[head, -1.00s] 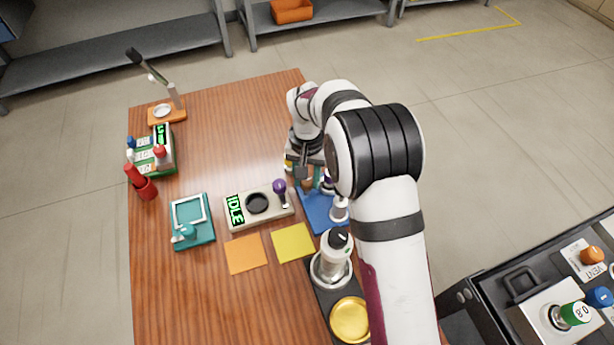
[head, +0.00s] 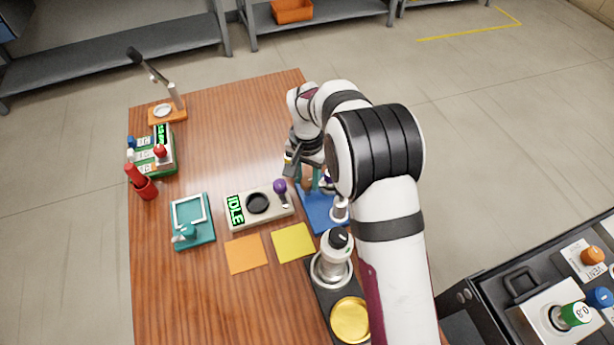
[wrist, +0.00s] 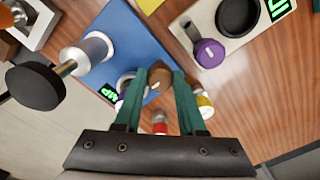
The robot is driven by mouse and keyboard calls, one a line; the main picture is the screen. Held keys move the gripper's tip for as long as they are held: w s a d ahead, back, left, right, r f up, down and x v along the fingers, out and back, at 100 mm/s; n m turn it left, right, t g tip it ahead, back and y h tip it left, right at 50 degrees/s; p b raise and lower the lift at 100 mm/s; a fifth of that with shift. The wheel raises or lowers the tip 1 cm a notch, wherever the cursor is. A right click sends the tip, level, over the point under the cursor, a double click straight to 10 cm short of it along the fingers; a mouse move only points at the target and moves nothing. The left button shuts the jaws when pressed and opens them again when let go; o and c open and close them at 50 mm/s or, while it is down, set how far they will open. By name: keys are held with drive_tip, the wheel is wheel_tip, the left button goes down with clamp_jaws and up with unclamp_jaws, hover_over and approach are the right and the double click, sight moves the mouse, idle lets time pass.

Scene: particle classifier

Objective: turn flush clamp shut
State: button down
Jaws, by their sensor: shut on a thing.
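A blue plate (head: 323,216) lies at the table's right, partly hidden by my arm. It also shows in the wrist view (wrist: 135,40), with a green label that is only partly readable. My gripper (head: 308,180) is over the plate's far end. In the wrist view its green fingers (wrist: 170,72) are close together on a brown knob (wrist: 160,78). Colored parts sit around the fingers: a purple one (wrist: 120,101), a red one (wrist: 159,122) and a yellow one (wrist: 205,106). I cannot tell for sure which part is the flush clamp.
A silver post with a black knob (wrist: 36,86) stands beside the fingers. A beige box (head: 240,214) reading IDLE, with a purple-knobbed lever (head: 280,186), is left of the plate. Orange (head: 246,253) and yellow (head: 293,243) squares lie nearer. The table's far middle is clear.

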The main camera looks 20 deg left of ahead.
sight(307, 181)
drive_tip(key=shift+c, duration=2.4)
unclamp_jaws()
wheel_tip(307, 181, up, 16)
drive_tip(key=shift+f, duration=0.1)
drive_tip(key=s+d+r+m, duration=0.1)
drive_tip(key=s+d+r, duration=0.1)
drive_tip(key=s+d, duration=0.35)
drive_tip(key=s+d+r+m+y, duration=0.1)
drive_tip(key=s+d, duration=0.1)
drive_tip(key=d, duration=0.6)
drive_tip(key=s+d+r+m, duration=0.1)
drive_tip(key=s+d+r, duration=0.1)
drive_tip(key=s+d, duration=0.35)
drive_tip(key=s+d+f+m, duration=0.1)
drive_tip(key=s+d+f, duration=0.1)
drive_tip(key=s, duration=0.4)
drive_tip(key=s+d+f+m, duration=0.1)
drive_tip(key=s+d+f, duration=0.2)
drive_tip(key=s+d, duration=0.2)
drive_tip(key=shift+s+d+y, duration=0.15)
drive_tip(key=shift+s+y, duration=0.2)
drive_tip(key=shift+y, duration=0.05)
